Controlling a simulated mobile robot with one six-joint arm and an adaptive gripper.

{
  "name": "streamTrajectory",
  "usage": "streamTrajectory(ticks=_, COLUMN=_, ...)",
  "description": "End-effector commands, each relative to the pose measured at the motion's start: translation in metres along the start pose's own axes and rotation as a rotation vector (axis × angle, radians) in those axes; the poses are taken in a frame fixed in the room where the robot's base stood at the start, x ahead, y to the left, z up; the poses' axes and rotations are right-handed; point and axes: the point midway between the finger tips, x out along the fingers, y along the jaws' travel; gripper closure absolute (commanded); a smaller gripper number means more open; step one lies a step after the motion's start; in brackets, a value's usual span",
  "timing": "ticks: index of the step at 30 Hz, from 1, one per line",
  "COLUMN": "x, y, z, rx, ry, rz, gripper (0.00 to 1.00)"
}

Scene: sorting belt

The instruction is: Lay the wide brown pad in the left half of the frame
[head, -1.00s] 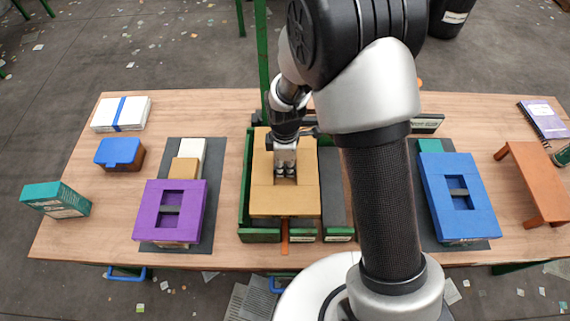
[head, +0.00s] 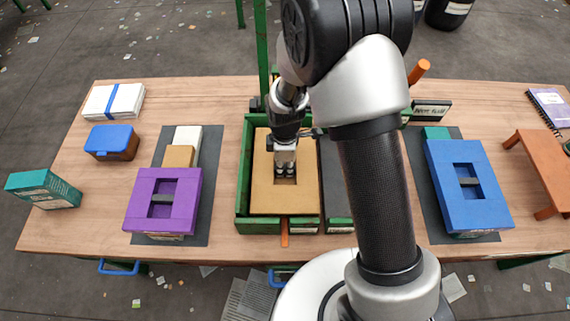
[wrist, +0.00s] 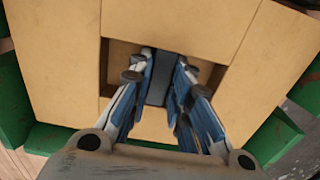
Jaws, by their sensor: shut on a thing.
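The wide brown pad (head: 266,198) is a tan slab with a square recess and a dark grip bar in it. In the head view it lies over the left half of the green frame (head: 242,190), between the frame's green edges. My gripper (head: 285,172) points down into the recess. In the wrist view its fingers (wrist: 160,95) are shut on the dark bar (wrist: 157,82) of the pad, with tan surface all around. Whether the pad's underside rests on the frame's floor is hidden.
The frame's right half shows a dark bare strip (head: 335,185), partly behind my arm. A purple pad (head: 138,207) sits on stacked blocks at left, a blue pad (head: 490,205) on a stack at right. An orange bench (head: 540,165) stands far right.

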Motion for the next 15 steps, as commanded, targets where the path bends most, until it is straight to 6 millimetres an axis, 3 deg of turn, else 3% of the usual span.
streamTrajectory(ticks=11, x=0.015, y=0.0, z=0.0, rx=0.0, ry=0.0, rz=0.0, gripper=1.0)
streamTrajectory(ticks=12, x=0.013, y=0.0, z=0.0, rx=0.0, ry=0.0, rz=0.0, gripper=0.79)
streamTrajectory(ticks=15, x=0.013, y=0.0, z=0.0, rx=0.0, ry=0.0, rz=0.0, gripper=0.73)
